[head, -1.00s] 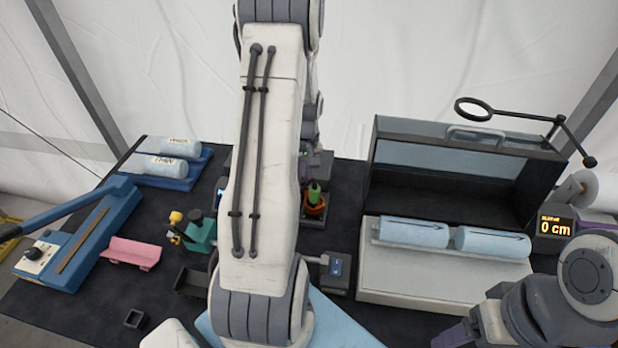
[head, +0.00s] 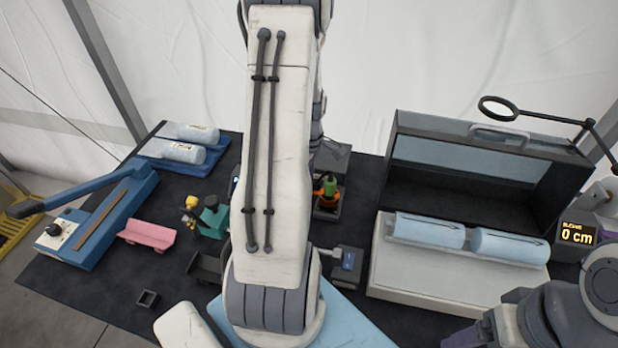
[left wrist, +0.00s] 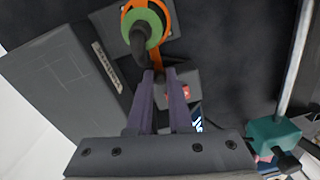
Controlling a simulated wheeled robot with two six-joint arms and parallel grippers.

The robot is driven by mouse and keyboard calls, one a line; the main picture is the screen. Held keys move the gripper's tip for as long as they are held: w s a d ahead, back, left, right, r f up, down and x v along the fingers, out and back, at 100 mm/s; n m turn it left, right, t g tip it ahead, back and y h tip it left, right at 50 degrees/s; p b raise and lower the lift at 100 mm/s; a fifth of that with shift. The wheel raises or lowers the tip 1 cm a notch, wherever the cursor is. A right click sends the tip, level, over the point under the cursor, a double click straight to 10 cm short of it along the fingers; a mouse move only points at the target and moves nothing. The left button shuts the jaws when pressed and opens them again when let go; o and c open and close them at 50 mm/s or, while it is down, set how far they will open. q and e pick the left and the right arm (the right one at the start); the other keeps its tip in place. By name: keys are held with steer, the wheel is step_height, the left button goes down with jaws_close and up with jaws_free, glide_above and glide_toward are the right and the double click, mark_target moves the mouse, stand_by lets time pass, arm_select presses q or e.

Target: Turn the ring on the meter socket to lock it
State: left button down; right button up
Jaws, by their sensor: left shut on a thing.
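The orange ring (head: 325,190) sits around the green meter piece (head: 330,184) on a dark socket block, just right of my left arm. In the left wrist view the orange ring (left wrist: 165,22) shows around the green piece (left wrist: 151,17), with a dark curved part over it. An orange tab runs from the ring down to my left gripper (left wrist: 160,75). Its purple fingers are shut on this tab, though the contact is partly hidden. In the head view my left arm hides that gripper. My right arm is at the bottom right; its fingertips are out of the picture.
A blue lever press (head: 100,215) and a pink holder (head: 147,235) are on the left. A teal tool (head: 214,218) stands close left of my arm. An open case (head: 470,265) with two pale blue rolls is on the right, near a display (head: 578,235).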

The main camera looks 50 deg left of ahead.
arm_select(q)
steer(key=shift+s+n, duration=0.15)
steer(key=shift+n, duration=0.25)
steer(key=c, duration=1.1)
jaws_free()
steer(key=shift+s+d, duration=0.1)
steer(key=shift+r, duration=0.1)
step_height(320, 180, up, 10)
steer(key=shift+w+r+b, duration=0.2)
steer(key=shift+w+b, duration=0.05)
steer(key=shift+b, duration=0.2)
